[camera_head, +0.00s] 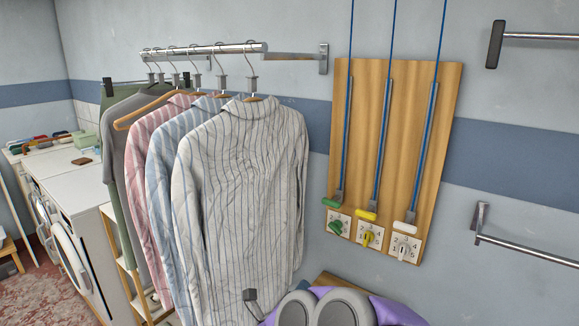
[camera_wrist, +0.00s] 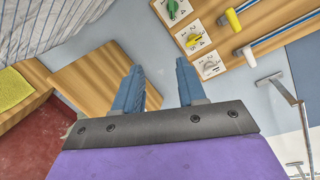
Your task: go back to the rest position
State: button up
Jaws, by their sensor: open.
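My gripper (camera_wrist: 158,66) shows in the wrist view with its two blue-grey fingers apart and nothing between them. Below and to the right of a wooden panel (camera_wrist: 108,75), the fingers point toward the wall and the dial board.
Striped shirts (camera_head: 245,170) hang from a wall rail (camera_head: 215,49). Right of them is a wooden board (camera_head: 400,130) with blue cords and three numbered dials (camera_head: 368,236). Metal bars (camera_head: 530,250) stick out at right. White machines (camera_head: 75,190) stand at left.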

jog(key=w+a+r+n+y, duration=0.1)
jog(key=a+r+n+y, duration=0.25)
jog(key=n+y, duration=0.2)
jog(key=s+a+r+n+g+y, duration=0.1)
jog(key=s+a+n+g+y, duration=0.1)
jog(key=s+n+g+y, duration=0.25)
jog(key=s+a+r+n+g+y, duration=0.1)
jog(key=s+a+n+y, duration=0.2)
jog(key=s+n, duration=0.35)
jog(key=s+d+f+n+g+h, duration=0.2)
jog(key=s+d+n+g, duration=0.3)
jog(key=s+d, duration=0.5)
jog(key=s+d+f+n+g+h, duration=0.1)
jog(key=s+d+n+g+h, duration=0.3)
jog(key=s+d, duration=0.7)
jog(key=s+n+g, duration=0.2)
jog(key=s+n, duration=0.1)
jog(key=s, duration=0.5)
jog(key=shift+s+f, duration=0.15)
jog(key=shift+f, duration=0.2)
jog(key=shift+d, duration=0.1)
